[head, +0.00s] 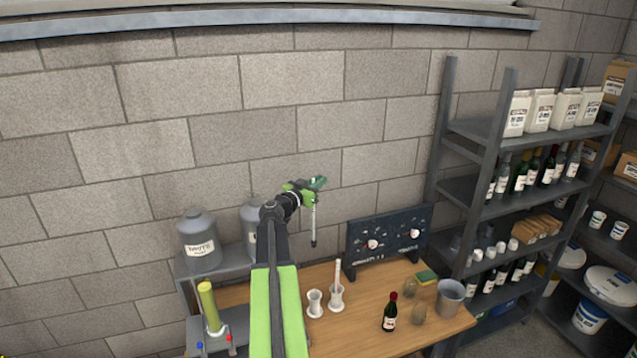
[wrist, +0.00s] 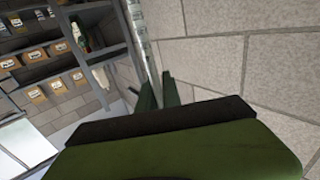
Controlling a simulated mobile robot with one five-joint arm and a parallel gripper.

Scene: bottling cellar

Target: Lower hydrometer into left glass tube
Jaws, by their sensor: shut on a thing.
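My gripper (head: 318,184) is raised above the table and shut on the hydrometer (head: 314,226). The hydrometer is a thin pale rod with a dark lower end. It hangs roughly upright against the wall, well clear of the table. In the wrist view the hydrometer (wrist: 143,42) shows as a marked rod rising from between the dark green jaws (wrist: 158,94). The left glass tube (head: 315,304) is a short pale vessel on the wooden table, below the hydrometer and apart from it. Its inside is too small to make out.
A second pale vessel (head: 336,298) with a tall white rod in it stands just right. A dark bottle (head: 390,312), a grey bucket (head: 450,297) and a dark panel (head: 388,235) are farther right on the table (head: 350,333). Shelving (head: 478,190) stands at the right.

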